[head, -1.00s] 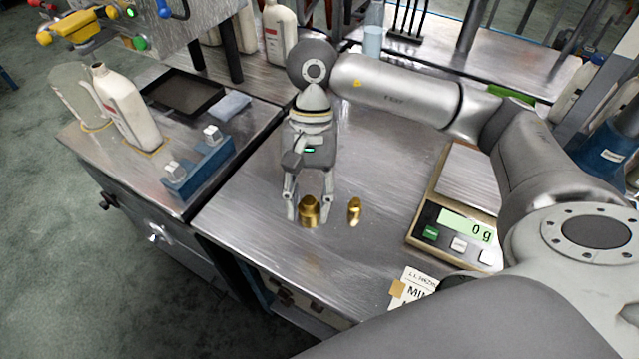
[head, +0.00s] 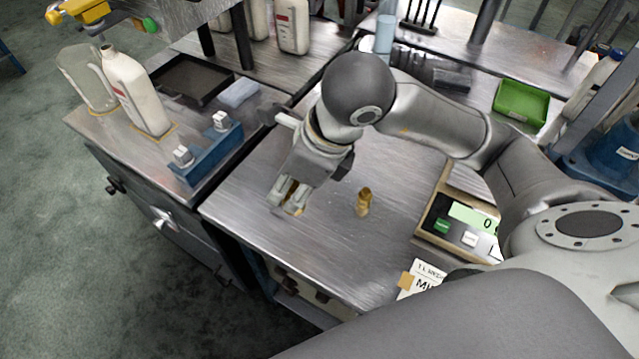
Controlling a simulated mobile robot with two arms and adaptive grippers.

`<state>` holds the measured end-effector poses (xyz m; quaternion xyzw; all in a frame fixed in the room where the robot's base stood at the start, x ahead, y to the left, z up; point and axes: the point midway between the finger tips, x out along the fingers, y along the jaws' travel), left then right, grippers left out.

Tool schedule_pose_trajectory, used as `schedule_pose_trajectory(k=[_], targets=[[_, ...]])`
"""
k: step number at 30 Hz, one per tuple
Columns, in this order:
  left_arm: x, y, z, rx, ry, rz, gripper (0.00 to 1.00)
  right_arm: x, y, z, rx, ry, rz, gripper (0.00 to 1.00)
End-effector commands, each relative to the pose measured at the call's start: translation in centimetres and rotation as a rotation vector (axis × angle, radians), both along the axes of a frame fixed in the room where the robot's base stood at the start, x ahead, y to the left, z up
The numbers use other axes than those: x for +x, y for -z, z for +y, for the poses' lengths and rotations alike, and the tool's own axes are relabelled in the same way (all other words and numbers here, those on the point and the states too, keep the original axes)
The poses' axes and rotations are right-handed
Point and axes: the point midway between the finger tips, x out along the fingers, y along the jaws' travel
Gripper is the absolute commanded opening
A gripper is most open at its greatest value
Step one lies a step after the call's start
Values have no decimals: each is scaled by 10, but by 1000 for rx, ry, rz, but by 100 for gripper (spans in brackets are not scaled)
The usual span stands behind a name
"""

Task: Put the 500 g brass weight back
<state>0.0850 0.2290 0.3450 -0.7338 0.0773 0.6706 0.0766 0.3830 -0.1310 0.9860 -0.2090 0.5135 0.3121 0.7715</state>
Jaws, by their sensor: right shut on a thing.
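My right gripper (head: 288,196) is shut on a brass weight (head: 296,206), mostly hidden between the fingers. It is above the left part of the steel bench, near its front edge; I cannot tell if the weight touches the bench. A second brass weight (head: 363,201) stands on the bench to the right of the gripper, apart from it. The held weight is the one that looked wider earlier. I cannot read a mass on either weight. My left gripper is not in view.
A scale (head: 431,222) with a lit display stands at the right, a printed card (head: 425,275) in front of it. At the left are a blue block holder (head: 207,160), a black tray (head: 190,78) and a white bottle (head: 135,90). A green bin (head: 521,101) is at the back right.

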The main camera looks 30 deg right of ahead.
Motion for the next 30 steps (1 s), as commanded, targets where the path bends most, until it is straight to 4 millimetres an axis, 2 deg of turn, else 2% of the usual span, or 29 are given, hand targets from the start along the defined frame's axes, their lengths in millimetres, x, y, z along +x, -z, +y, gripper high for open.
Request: schedule_pose_trajectory(k=[6, 11, 23, 24, 30], targets=[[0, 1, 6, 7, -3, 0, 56, 0, -7, 3, 1, 189, -2, 0], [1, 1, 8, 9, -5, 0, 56, 5, -5, -3, -1, 242, 3, 0], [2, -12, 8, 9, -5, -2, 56, 64, 34, -70, -4, 247, 5, 0], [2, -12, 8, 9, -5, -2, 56, 67, 44, -73, -2, 245, 10, 0], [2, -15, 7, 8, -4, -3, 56, 84, 73, -90, -2, 241, 3, 0]])
